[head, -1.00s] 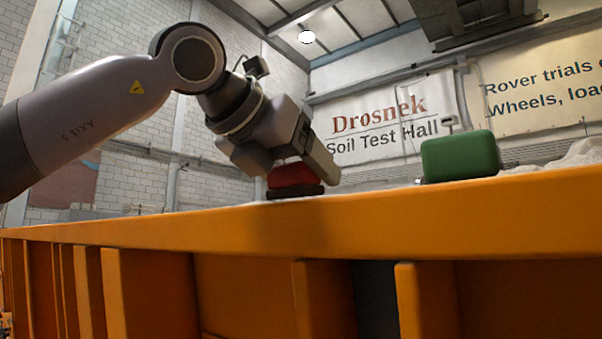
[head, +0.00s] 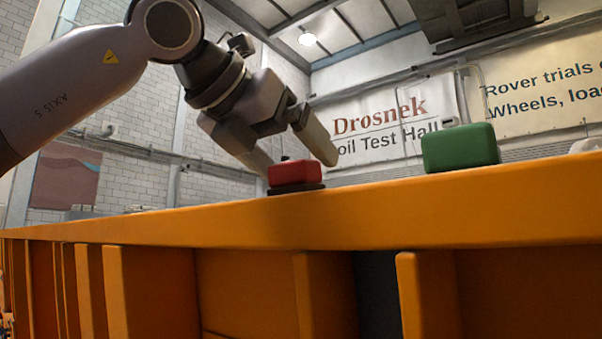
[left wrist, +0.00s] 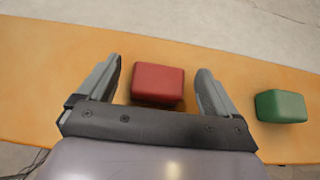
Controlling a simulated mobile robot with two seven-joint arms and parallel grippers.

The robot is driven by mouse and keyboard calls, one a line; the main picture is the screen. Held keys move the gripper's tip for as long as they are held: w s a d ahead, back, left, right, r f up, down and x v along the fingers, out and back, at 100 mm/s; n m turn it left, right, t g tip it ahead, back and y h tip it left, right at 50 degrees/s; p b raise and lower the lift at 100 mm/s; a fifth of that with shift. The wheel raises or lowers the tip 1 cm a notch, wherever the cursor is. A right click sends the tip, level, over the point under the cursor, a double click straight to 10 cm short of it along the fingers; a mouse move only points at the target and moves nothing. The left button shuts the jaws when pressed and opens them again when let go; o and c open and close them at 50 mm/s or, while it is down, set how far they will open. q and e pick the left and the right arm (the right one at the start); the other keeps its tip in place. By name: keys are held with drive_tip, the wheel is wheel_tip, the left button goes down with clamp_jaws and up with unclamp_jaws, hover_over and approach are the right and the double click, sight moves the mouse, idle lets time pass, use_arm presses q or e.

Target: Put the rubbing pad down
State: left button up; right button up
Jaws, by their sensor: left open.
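The rubbing pad appears to be the red block (head: 295,173) with a dark base, sitting on the orange rim (head: 400,215) of the sandbed. It also shows in the left wrist view (left wrist: 158,83), between my fingers with a gap on each side. My left gripper (head: 300,158) is open, its two fingers spread above and around the red block. In the left wrist view the gripper (left wrist: 160,80) is not touching the block. My right gripper is in neither view.
A green block (head: 460,148) stands on the rim to the right of the red one, and it also shows in the left wrist view (left wrist: 281,106). The rim between the two blocks is clear. Pale sand (head: 585,146) lies behind the rim at the right.

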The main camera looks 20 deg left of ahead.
use_arm(q)
drive_tip(key=shift+r+v, duration=0.15)
drive_tip(key=shift+v, duration=0.85)
drive_tip(key=shift+r+v, duration=0.15)
drive_tip(key=shift+v, duration=0.85)
drive_tip(key=shift+w+d, duration=0.1)
drive_tip(key=shift+d, duration=0.1)
